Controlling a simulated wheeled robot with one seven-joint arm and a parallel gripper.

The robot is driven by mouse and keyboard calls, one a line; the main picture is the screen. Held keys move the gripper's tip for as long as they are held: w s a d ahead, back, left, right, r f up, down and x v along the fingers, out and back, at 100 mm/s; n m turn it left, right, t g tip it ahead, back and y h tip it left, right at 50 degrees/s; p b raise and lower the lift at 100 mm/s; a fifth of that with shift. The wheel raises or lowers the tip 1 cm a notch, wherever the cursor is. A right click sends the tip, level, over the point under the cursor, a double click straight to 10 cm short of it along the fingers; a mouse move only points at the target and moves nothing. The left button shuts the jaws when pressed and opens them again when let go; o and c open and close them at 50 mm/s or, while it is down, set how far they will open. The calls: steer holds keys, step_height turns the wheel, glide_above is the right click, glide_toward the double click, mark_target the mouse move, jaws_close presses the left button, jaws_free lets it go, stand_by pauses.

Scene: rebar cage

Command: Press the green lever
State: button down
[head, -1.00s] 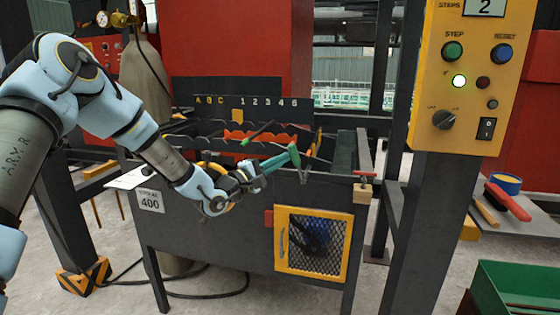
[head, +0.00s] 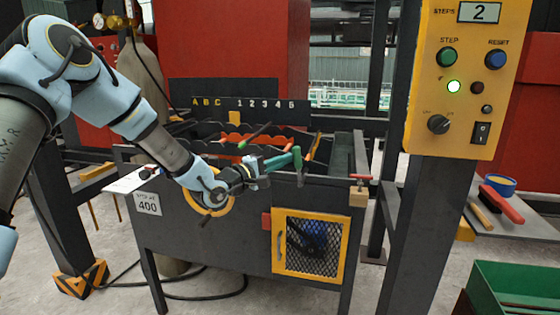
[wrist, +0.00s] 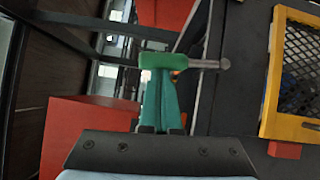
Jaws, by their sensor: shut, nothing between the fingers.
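The green lever (head: 297,157) is a short bright green piece with a grey rod hanging from it, at the front edge of the dark bench in the head view. In the wrist view the green lever (wrist: 163,61) lies across the ends of my fingers, and its rod points right to a round grey tip. My gripper (head: 288,161) reaches in from the left, with its teal fingers shut and empty against or just short of the lever. The fingers also show in the wrist view (wrist: 160,98). I cannot tell whether they touch it.
A red clamp (head: 360,178) sits on a wooden block at the bench's right corner. A yellow control panel (head: 455,75) on a post stands at the right. A yellow mesh door (head: 310,244) is below.

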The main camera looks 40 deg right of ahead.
steer(key=s+d+f+m+t+y+b, duration=0.1)
steer(key=s+d+m+t+y+b, duration=0.2)
steer(key=s+d+m+y+b, duration=0.2)
steer(key=s+m+y+b, duration=0.1)
steer(key=s+m, duration=0.2)
steer(key=s, duration=0.1)
steer(key=shift+d+f+m+y+b, duration=0.2)
steer(key=shift+d+m+y+b, duration=0.1)
steer(key=shift+d+m+y, duration=0.1)
stand_by(1.2)
steer(key=shift+s+f+b, duration=0.1)
steer(key=shift+s+b, duration=0.05)
steer(key=shift+b, duration=0.15)
stand_by(0.5)
